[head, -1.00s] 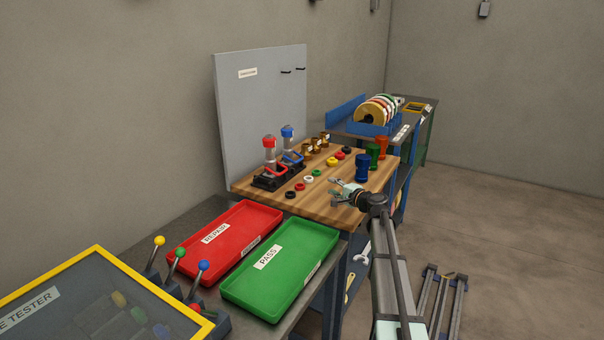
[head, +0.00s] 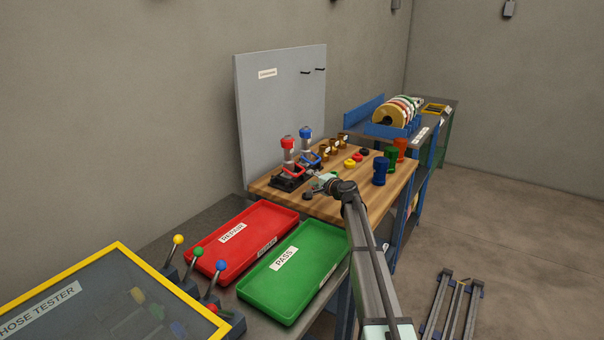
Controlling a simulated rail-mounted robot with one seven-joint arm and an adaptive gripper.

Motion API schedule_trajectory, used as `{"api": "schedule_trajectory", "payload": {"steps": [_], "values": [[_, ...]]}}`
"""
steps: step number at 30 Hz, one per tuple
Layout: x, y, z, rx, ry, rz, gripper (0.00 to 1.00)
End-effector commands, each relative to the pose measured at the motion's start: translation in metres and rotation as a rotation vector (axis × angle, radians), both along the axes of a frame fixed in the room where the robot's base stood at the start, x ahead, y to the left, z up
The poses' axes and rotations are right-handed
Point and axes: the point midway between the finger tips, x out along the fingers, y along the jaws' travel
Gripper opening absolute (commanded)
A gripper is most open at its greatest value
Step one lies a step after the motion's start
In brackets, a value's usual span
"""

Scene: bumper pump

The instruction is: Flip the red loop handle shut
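The red-topped pump unit (head: 288,145) stands upright on a black base at the back left of the wooden bench. The red loop handle (head: 293,172) sits low at its front; its exact angle is too small to tell. My gripper (head: 312,187) is over the bench, just to the right of and in front of the red loop handle. It looks open and empty, with its fingers spread toward the handle. I see a gap between gripper and handle in the picture, but the depth between them is hard to judge.
A blue-topped pump unit (head: 306,135) with a blue loop stands right beside the red one. A grey panel (head: 275,105) rises behind. Brass fittings (head: 335,144), small rings and blue, green and orange cups (head: 380,170) are to the right. Red (head: 245,235) and green (head: 290,270) trays lie in front.

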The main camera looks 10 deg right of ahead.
Motion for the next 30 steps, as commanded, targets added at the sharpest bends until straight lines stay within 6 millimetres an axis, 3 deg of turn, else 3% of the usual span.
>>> {"api": "schedule_trajectory", "payload": {"steps": [3,12,26,27,30], "values": [[0.026,0.011,-0.003,-0.001,0.001,0.002,0.38],[0.064,0.029,-0.011,0.001,0.001,0.001,0.38],[0.073,0.034,-0.015,0.000,0.000,0.000,0.38],[0.073,0.034,-0.015,0.000,0.000,0.000,0.34],[0.073,0.034,-0.015,0.000,0.000,0.000,0.00]]}}
